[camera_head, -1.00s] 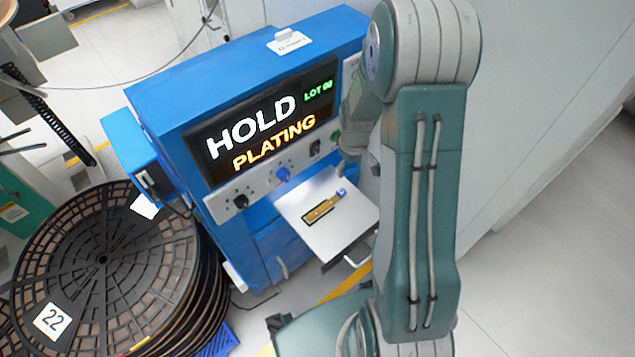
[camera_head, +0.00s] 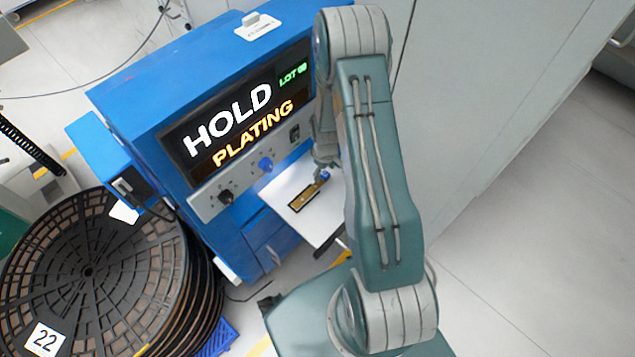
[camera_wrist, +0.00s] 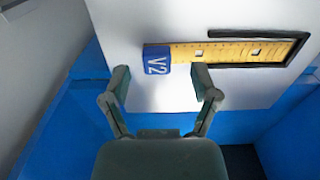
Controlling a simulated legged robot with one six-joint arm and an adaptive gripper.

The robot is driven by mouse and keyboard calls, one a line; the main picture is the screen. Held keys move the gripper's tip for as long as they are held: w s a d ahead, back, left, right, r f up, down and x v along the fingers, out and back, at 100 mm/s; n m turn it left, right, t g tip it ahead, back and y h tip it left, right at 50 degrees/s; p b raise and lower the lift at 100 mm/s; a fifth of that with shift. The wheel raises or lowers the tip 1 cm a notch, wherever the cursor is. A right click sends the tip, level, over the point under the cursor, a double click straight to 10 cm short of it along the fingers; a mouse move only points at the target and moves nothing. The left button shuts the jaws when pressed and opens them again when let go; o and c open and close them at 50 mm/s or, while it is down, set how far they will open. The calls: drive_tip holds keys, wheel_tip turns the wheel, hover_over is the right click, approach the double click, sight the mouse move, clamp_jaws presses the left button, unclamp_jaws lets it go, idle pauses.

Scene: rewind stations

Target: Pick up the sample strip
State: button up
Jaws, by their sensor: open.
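The sample strip (camera_head: 308,195) lies on a white shelf (camera_head: 281,190) at the front of the blue machine. In the wrist view the strip (camera_wrist: 226,52) is yellow-gold with small square holes, a dark frame along part of it, and a blue block marked V2 (camera_wrist: 156,60) at its left end. My gripper (camera_wrist: 158,82) is open and empty, its two fingertips apart just short of the blue block. In the head view my gripper (camera_head: 325,160) is near the strip's blue end, partly hidden by my arm. The height gap to the strip is hard to tell.
The blue machine (camera_head: 130,92) stands behind the shelf, with a screen (camera_head: 240,115) reading HOLD PLATING and knobs below. A stack of black reels (camera_head: 90,270) marked 22 stands at left. Pale cabinets are at right; open floor (camera_head: 530,240) lies at lower right.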

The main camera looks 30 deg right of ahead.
drive_tip(key=shift+d+f, duration=0.15)
drive_tip(key=shift+f, duration=0.7)
clamp_jaws()
